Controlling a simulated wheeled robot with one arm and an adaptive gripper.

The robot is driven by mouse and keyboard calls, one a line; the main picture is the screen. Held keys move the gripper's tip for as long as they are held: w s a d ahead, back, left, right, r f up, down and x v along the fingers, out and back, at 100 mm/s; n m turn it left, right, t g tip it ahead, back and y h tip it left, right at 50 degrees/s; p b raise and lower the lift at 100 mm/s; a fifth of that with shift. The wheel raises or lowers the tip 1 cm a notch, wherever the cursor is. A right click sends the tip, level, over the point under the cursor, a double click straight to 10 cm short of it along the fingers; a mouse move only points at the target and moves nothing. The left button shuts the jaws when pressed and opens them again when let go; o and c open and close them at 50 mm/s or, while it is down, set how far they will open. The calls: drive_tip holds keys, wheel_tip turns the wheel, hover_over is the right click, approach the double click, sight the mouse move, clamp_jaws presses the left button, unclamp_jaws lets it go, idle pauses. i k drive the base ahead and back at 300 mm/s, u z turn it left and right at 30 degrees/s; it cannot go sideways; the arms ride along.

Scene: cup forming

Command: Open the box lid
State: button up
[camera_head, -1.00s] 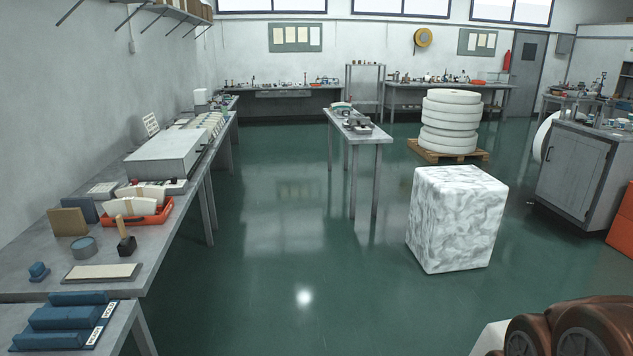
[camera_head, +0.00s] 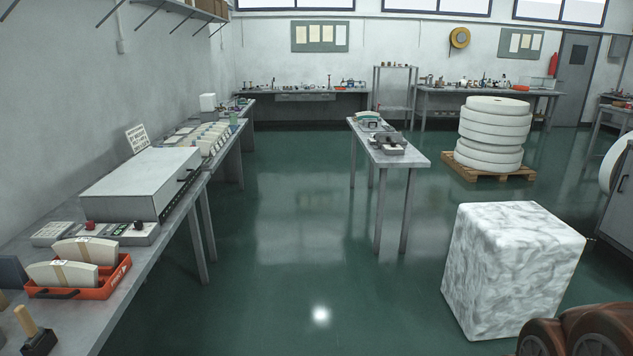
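A grey metal box (camera_head: 138,182) with a flat lid stands on the long workbench at the left. Its lid looks shut, and a dark handle (camera_head: 186,172) shows on its right-hand side. My gripper is not in view. Brown rounded parts at the lower right look like part of my own arm.
The left workbench (camera_head: 120,322) also holds a control panel (camera_head: 120,232) and an orange tray (camera_head: 112,281). A marbled white block (camera_head: 512,268) stands on the floor at the right. A narrow table (camera_head: 412,161) stands mid-room. The green floor between them is clear.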

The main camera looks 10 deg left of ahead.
sight(160, 173)
drive_tip(key=u, duration=0.3)
drive_tip(key=i, duration=1.75)
drive_tip(key=u, duration=1.3)
drive_tip(key=i, duration=1.85)
drive_tip(key=u, duration=0.7)
